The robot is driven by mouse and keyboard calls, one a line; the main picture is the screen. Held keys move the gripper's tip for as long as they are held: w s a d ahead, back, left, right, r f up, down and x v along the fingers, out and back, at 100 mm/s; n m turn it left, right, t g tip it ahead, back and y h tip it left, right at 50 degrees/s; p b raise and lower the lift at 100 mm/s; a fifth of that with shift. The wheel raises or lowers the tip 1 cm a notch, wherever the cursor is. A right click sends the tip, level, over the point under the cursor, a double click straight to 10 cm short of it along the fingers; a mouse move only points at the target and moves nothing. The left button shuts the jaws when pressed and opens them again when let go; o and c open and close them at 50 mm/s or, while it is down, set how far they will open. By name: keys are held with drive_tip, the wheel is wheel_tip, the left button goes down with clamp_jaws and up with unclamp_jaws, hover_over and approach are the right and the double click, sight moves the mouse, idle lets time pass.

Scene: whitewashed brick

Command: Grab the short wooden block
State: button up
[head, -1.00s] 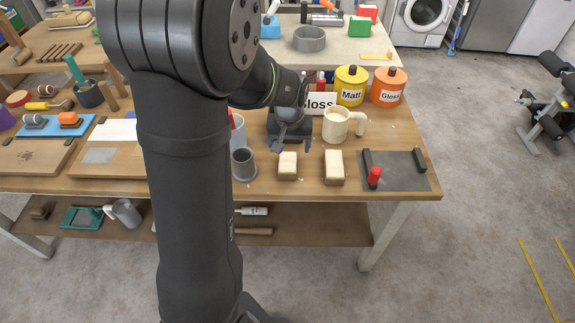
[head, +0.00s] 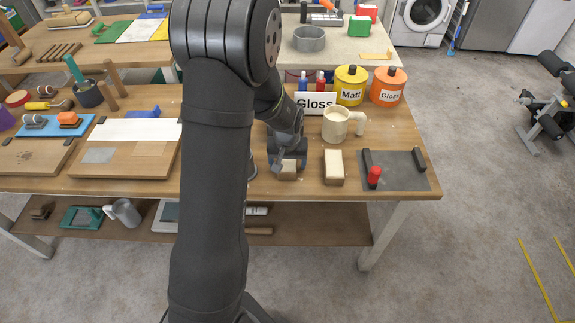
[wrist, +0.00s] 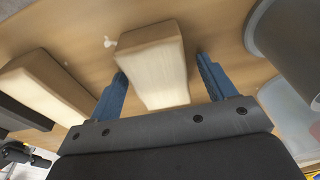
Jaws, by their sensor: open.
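The short wooden block (head: 288,174), pale on top with brown sides, sits on the workbench and is partly hidden by my gripper in the head view. My gripper (head: 290,160) is directly over it, pointing down. In the wrist view, the short block (wrist: 158,75) lies between the two blue fingers of my gripper (wrist: 160,67). The fingers are open, one on each side, with a visible gap at the left finger. A longer pale block (head: 334,167) stands to the right in the head view; it shows at the left in the wrist view (wrist: 48,88).
A grey cup stands close beside the short block, mostly hidden by my arm in the head view; a grey round thing (wrist: 290,45) shows in the wrist view. A cream mug (head: 337,125), a Gloss sign (head: 316,103) and paint tins (head: 351,86) stand behind. A grey plate (head: 405,173) lies right.

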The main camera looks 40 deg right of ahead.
drive_tip(key=shift+f, duration=0.15)
drive_tip(key=shift+c, duration=0.5)
drive_tip(key=c, duration=1)
